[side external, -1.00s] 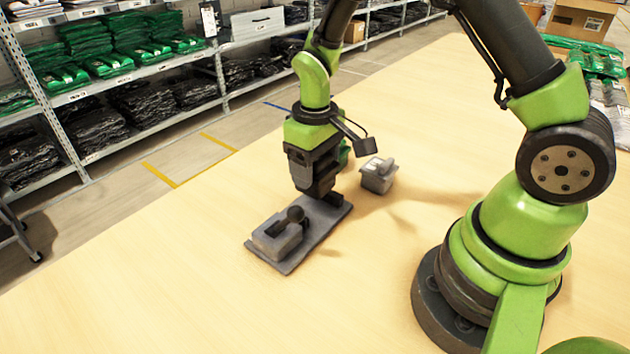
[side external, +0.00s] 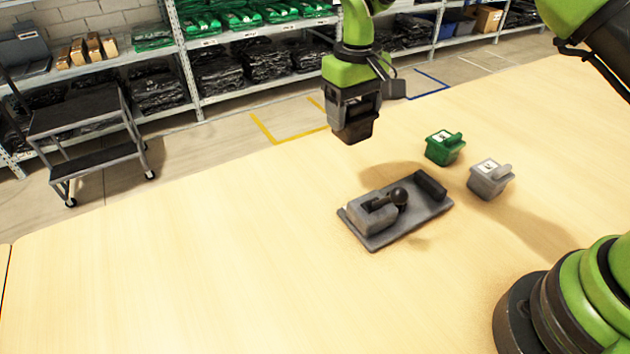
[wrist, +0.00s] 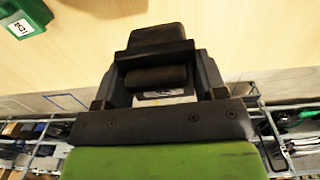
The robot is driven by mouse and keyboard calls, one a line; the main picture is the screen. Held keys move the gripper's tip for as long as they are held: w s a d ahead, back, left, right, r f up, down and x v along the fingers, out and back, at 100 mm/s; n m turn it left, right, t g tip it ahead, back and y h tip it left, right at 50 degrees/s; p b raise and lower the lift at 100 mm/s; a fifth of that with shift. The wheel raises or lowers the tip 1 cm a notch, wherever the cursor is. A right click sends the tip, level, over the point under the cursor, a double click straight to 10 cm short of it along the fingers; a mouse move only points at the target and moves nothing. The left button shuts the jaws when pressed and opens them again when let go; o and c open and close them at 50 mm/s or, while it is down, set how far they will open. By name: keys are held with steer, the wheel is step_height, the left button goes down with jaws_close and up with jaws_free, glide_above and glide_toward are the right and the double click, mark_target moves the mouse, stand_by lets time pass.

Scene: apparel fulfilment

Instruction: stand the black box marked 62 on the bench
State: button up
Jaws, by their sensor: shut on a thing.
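My gripper (side external: 353,118) is shut on a black box (side external: 352,133), held in the air above the bench (side external: 230,260) and up-left of the grey fixture plate. In the wrist view the black box (wrist: 157,36) sits between the fingers, with a sliver of white label partly hidden. I cannot read a 62 on it. The grey fixture (side external: 385,234) has a grey block, a lever with a black ball knob and a dark bar on it. No box stands under my gripper.
A green box (side external: 444,150) and a light grey box (side external: 490,182), each with a knob-like top and white label, stand behind and right of the fixture. The bench's left and front are clear. Shelves (side external: 250,75) and a step cart (side external: 80,140) stand beyond the bench.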

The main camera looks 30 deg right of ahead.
steer(key=w+a+f, duration=0.1)
steer(key=w+a, duration=0.2)
steer(key=a, duration=0.3)
step_height(320, 180, down, 10)
steer(key=shift+s+r, duration=0.15)
steer(key=shift+r, duration=0.05)
steer(key=o, duration=0.9)
steer(key=shift+f, duration=0.15)
